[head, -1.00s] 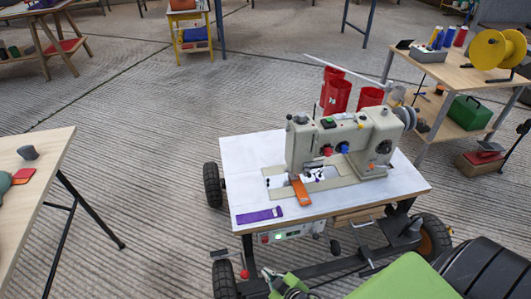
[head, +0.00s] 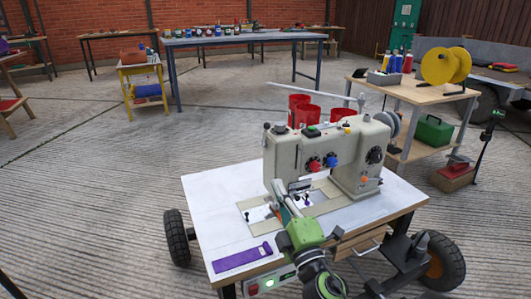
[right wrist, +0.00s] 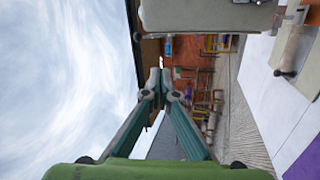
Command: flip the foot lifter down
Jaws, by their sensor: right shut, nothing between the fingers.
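The pale grey sewing machine (head: 325,155) stands on the white top of a wheeled cart. Its head fills part of the top of the right wrist view (right wrist: 205,14). My right gripper (head: 282,190) is in front of the needle end, its fingers pointing up towards it. In the right wrist view the green fingers (right wrist: 160,82) meet at the tips with nothing between them. They appear apart from the machine head. I cannot pick out the foot lifter with certainty; my fingers partly cover the needle area in the head view. My left gripper is out of view.
A purple strip (head: 242,257) lies at the cart top's front left. Red cups (head: 298,108) stand behind the machine. A wooden shelf table (head: 412,92) with a yellow reel (head: 446,66) is at right. The floor left of the cart is clear.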

